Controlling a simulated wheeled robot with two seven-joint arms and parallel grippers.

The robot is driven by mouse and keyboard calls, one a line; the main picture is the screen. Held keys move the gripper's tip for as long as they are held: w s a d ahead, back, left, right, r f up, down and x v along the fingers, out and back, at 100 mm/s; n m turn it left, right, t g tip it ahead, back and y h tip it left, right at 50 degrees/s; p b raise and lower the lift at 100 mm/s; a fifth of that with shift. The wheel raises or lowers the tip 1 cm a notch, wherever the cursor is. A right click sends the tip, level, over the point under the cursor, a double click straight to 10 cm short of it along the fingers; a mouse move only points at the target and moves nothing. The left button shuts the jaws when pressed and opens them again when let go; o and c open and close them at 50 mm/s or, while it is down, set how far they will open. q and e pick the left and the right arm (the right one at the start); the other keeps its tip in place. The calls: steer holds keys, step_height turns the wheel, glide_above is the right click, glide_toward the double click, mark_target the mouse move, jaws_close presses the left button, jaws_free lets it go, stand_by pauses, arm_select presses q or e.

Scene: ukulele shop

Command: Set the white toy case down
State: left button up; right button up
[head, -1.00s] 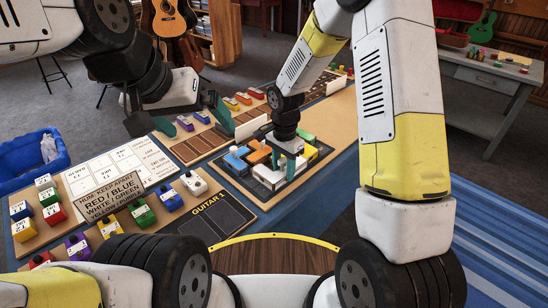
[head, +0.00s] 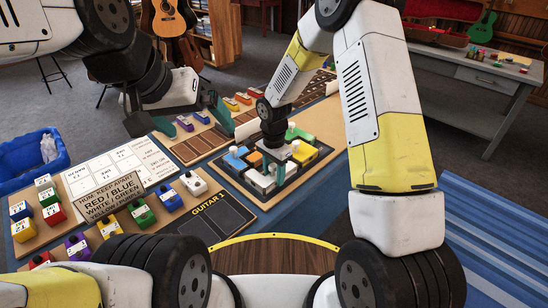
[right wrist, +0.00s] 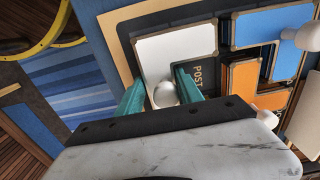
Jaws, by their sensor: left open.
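The white toy case (right wrist: 178,50) is a flat white piece with a round white knob, in the right wrist view. My right gripper (right wrist: 161,84) has its teal fingers close on both sides of that knob and looks shut on it. In the head view my right gripper (head: 279,172) points down at the near part of the dark tray (head: 268,204). The case is low at the tray; whether it touches the tray floor I cannot tell. A slot lettered POST shows beside it. My left gripper (head: 200,118) is open and empty over the board, left of the tray.
Blue (right wrist: 256,27), orange (right wrist: 243,85), green and yellow pieces with knobs stand close by in the tray. A sign (head: 110,197) and several coloured pedals stand to the left. A blue bin (head: 32,158) is at far left. A grey desk (head: 465,75) stands back right.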

steer(key=shift+o, duration=1.3)
steer(key=shift+r, duration=0.15)
step_height(320, 180, up, 12)
steer(key=shift+f, duration=0.1)
steer(key=s+d+r+n+t+y, duration=0.1)
steer(key=s+d+r+n, duration=0.1)
steer(key=s+d+r, duration=0.35)
steer(key=s+d+r+n+t, duration=0.2)
steer(key=d+r, duration=0.1)
steer(key=r, duration=0.6)
steer(key=s+d+r+n+t, duration=0.1)
steer(key=s+d+r+n, duration=0.1)
steer(key=s, duration=0.5)
steer(key=s+d+r+n+t+y, duration=0.1)
steer(key=s+d+r+n+t, duration=0.1)
steer(key=s, duration=0.4)
steer(key=shift+s+d+r+n, duration=0.35)
steer(key=shift+d+r+n, duration=0.45)
steer(key=shift+d+r, duration=0.05)
